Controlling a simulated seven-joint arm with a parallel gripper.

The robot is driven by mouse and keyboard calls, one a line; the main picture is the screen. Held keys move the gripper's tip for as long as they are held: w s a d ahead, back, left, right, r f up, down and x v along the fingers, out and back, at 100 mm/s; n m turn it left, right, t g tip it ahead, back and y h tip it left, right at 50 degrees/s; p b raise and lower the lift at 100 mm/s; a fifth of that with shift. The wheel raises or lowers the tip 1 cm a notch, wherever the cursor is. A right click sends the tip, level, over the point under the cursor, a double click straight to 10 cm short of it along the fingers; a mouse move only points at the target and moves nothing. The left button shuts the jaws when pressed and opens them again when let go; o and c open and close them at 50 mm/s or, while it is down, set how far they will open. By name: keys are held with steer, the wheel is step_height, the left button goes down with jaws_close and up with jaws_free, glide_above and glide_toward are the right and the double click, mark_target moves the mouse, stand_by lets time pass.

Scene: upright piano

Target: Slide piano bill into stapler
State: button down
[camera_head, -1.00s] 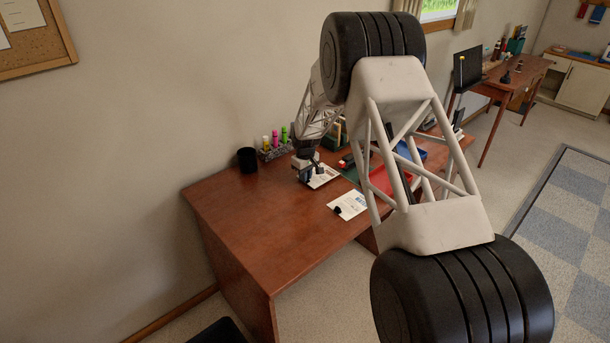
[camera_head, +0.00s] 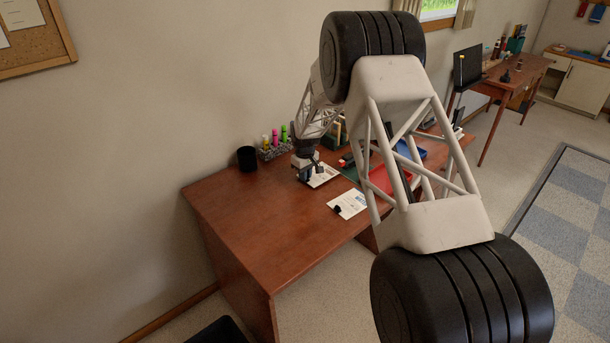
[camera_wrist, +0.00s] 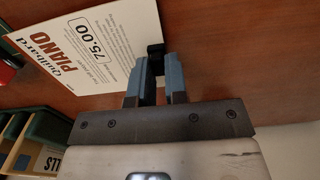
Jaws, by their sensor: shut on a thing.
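In the head view the bill (camera_head: 323,176) lies at the desk's back, partly hidden by my gripper (camera_head: 308,178). My gripper (camera_wrist: 157,70) is shut on a small black block (camera_wrist: 155,52) at the bill's edge. The block appears joined to the bill, but I cannot see how. I cannot make out the stapler for sure in either view.
Another white sheet (camera_head: 352,203) with a black piece at its corner lies nearer the front. A black cup (camera_head: 247,159) and a rack of markers (camera_head: 273,150) stand behind. Red (camera_head: 383,180) and blue trays lie to the right. The desk's left half (camera_head: 250,205) is clear.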

steer(key=shift+w+d, duration=2.3)
stand_by(3.6)
steer(key=c, duration=0.6)
jaws_free()
steer(key=shift+r, duration=3.45)
